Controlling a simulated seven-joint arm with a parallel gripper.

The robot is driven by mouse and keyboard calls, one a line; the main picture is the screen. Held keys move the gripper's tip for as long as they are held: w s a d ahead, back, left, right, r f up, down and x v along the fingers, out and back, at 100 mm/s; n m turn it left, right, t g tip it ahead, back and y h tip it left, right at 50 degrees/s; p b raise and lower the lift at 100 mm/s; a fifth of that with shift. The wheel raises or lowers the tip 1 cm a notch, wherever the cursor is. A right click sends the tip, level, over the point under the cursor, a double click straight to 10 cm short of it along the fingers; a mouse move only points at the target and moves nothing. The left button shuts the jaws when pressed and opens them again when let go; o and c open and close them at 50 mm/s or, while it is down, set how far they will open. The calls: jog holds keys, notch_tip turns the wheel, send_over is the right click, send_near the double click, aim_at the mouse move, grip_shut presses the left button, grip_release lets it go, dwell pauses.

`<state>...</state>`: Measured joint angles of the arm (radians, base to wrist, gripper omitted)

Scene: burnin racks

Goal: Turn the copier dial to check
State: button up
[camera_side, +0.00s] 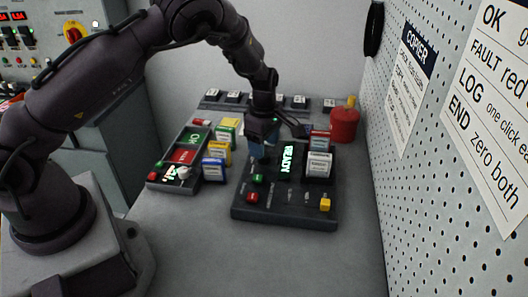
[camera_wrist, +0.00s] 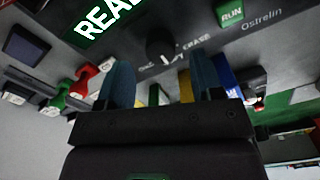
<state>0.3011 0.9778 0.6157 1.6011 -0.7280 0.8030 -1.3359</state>
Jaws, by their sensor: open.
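The copier (camera_side: 285,216) is a dark box on the bench in the side view, with a lit green READY display (camera_side: 287,160). Its dial (camera_wrist: 160,48) is a black round knob in the wrist view, with small white labels around it; ERASE reads at its right, the other is hard to read. I cannot tell for sure which label the dial points at. My gripper (camera_side: 260,150) is over the copier's back left part and hides the dial in the side view. Its blue fingers are open in the wrist view (camera_wrist: 161,68), apart, with the dial showing between and beyond their tips.
Coloured cartridges (camera_side: 214,168) stand between the panels, and a white-labelled one (camera_side: 319,164) on the copier's right. A red canister (camera_side: 344,122) and pegboard wall are right. The front bench is clear.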

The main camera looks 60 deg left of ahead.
jog(key=shift+f, duration=1.55)
jog(key=c, duration=0.9)
jog(key=shift+m, duration=0.4)
jog(key=m, duration=0.4)
jog(key=shift+m, duration=2.1)
